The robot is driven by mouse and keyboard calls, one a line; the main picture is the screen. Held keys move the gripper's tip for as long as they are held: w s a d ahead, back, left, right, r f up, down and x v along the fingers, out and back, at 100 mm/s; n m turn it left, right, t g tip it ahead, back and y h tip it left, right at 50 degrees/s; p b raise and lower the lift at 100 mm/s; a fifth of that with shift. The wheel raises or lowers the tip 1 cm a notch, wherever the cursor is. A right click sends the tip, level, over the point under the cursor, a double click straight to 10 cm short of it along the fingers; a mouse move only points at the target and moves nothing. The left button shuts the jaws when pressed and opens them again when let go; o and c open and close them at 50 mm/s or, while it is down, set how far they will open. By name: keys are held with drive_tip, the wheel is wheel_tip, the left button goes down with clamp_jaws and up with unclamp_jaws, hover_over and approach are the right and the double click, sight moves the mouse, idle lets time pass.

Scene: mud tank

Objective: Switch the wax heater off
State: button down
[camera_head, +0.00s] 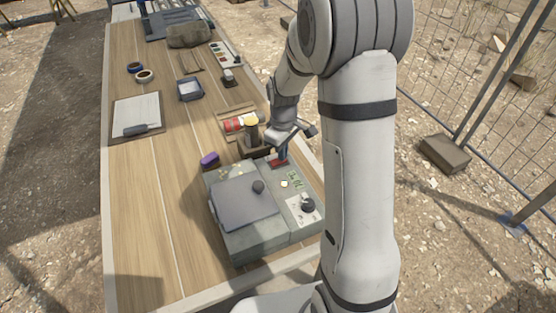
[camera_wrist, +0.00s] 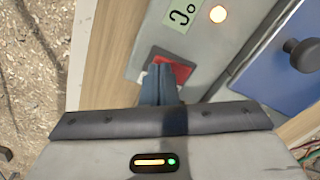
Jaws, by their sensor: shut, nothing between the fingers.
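The wax heater (camera_head: 222,243) is a grey box near the table's front end, with a flat lid (camera_head: 240,212) bearing a black knob. Its right side is a control panel with a red switch (camera_head: 279,163), a glowing round lamp (camera_head: 284,184), a green label and a black dial (camera_head: 307,204). In the wrist view the red switch (camera_wrist: 185,72) sits beside the green label, and the lamp (camera_wrist: 217,14) glows orange-white. My gripper (camera_head: 283,152) is shut and empty. Its fingertips (camera_wrist: 160,70) are over the switch and partly hide it; I cannot tell whether they touch.
A purple item (camera_head: 209,160) lies just behind the heater. A clipboard (camera_head: 137,115) and tape rolls (camera_head: 144,76) lie further left. The table's left front is clear. A wire fence stands right.

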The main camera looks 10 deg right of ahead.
drive_tip(key=shift+f, duration=0.25)
drive_tip(key=shift+r+p, duration=2.15)
drive_tip(key=shift+r, duration=1.35)
drive_tip(key=s+r+m+t, duration=0.1)
drive_tip(key=s+r+m, duration=0.3)
drive_tip(key=s+r, duration=0.3)
drive_tip(key=s+r+m+t, duration=0.2)
drive_tip(key=s+r+m, duration=0.2)
drive_tip(key=s+r, duration=0.4)
drive_tip(key=shift+s, duration=3.6)
